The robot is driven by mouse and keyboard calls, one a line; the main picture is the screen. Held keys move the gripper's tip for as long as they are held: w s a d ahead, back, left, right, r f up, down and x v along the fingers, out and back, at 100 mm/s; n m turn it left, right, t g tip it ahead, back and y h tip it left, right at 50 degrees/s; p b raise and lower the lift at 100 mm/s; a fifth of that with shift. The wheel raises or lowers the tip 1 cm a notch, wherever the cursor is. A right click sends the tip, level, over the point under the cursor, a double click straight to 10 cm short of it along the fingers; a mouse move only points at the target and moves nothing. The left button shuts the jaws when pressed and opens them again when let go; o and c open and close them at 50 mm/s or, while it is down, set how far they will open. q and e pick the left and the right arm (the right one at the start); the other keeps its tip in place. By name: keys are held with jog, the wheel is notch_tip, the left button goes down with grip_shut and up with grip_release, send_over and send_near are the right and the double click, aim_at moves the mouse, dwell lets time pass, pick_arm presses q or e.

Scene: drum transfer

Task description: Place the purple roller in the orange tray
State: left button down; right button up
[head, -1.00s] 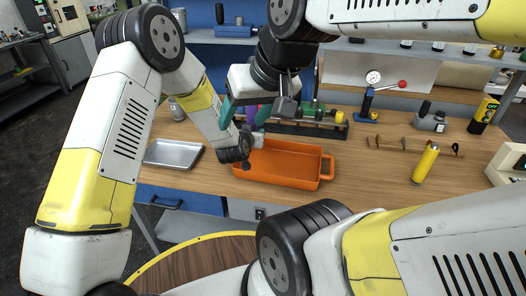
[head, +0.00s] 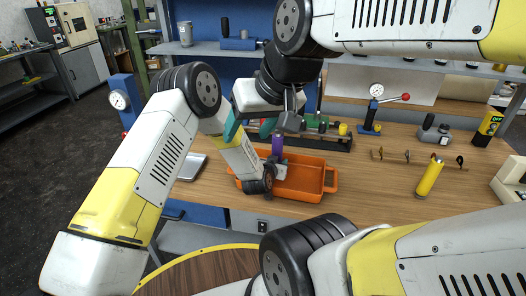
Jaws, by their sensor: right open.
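The purple roller (head: 277,144) stands upright over the back part of the orange tray (head: 310,188). Its lower end is hidden behind my left gripper (head: 279,162), which appears shut on it. I cannot clearly tell whether the roller touches the tray floor. My left wrist hangs over the tray's left part and covers it.
A metal tray (head: 192,166) lies left on the wooden bench, partly behind my left arm. A yellow cylinder (head: 430,178) stands at right. A dark rack (head: 320,137) is behind the orange tray. A gauge with a red-knobbed lever (head: 374,110) stands behind.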

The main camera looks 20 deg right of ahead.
pick_arm(q)
jog(key=shift+f, duration=0.2)
jog(key=c, duration=0.9)
grip_release()
jog(key=shift+c, duration=0.2)
jog(key=shift+r, duration=0.15)
